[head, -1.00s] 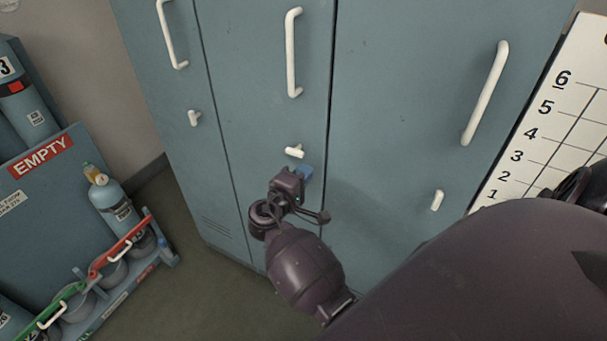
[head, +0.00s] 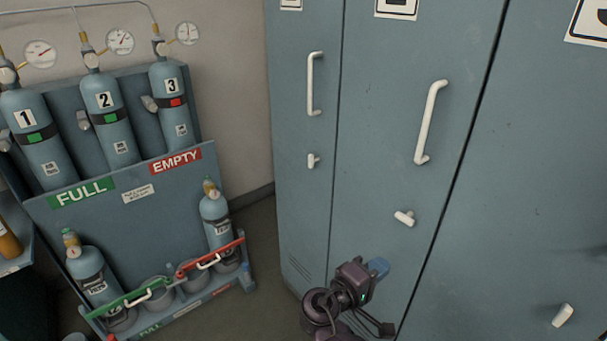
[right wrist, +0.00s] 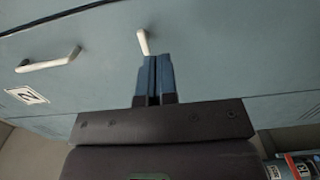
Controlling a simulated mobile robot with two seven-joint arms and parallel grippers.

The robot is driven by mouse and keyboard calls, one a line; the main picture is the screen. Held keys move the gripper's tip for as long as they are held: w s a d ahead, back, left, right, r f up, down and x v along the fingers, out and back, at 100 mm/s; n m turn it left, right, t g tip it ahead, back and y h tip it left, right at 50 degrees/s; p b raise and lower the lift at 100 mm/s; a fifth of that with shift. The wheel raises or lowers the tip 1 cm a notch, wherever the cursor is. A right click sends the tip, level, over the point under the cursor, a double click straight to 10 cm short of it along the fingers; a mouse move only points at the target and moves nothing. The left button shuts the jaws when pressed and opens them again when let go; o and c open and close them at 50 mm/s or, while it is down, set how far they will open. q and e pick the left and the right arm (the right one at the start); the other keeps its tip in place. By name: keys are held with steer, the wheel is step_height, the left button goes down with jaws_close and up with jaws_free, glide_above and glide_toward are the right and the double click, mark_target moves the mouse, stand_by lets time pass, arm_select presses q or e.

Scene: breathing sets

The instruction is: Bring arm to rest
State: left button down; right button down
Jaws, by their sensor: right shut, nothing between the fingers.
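My right gripper (head: 379,267) shows at the bottom of the head view, in front of the tall blue-grey lockers (head: 390,150). Its blue fingers (right wrist: 156,78) are closed together and empty in the right wrist view. In that view a small white latch knob (right wrist: 143,41) lies just beyond the fingertips; I cannot tell whether they touch. In the head view the middle door's knob (head: 404,217) is above the gripper, with a gap in the picture. The locker doors look shut. My left gripper is not in view.
A cylinder rack (head: 120,215) with FULL and EMPTY signs stands at the left, holding several blue cylinders and gauges. Its green bar (head: 135,300) and red bar (head: 215,256) cross the lower front. White door handles (head: 430,122) stick out from the lockers. Some floor is clear between rack and lockers.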

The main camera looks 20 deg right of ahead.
steer(key=shift+w, duration=0.1)
steer(key=w+a+f+t+y, duration=0.3)
steer(key=a+f+t+y, duration=0.35)
steer(key=y, duration=0.65)
steer(key=s+d+f+m+y, duration=0.1)
steer(key=s+f, duration=0.4)
steer(key=s, duration=0.5)
steer(key=s+d+f+m+g+y, duration=0.1)
steer(key=s+d+f, duration=0.3)
steer(key=s, duration=0.7)
steer(key=shift+s+d+f+m+y, duration=0.2)
steer(key=shift+f+m+y, duration=0.3)
steer(key=shift+y, duration=0.4)
steer(key=shift+g, duration=0.35)
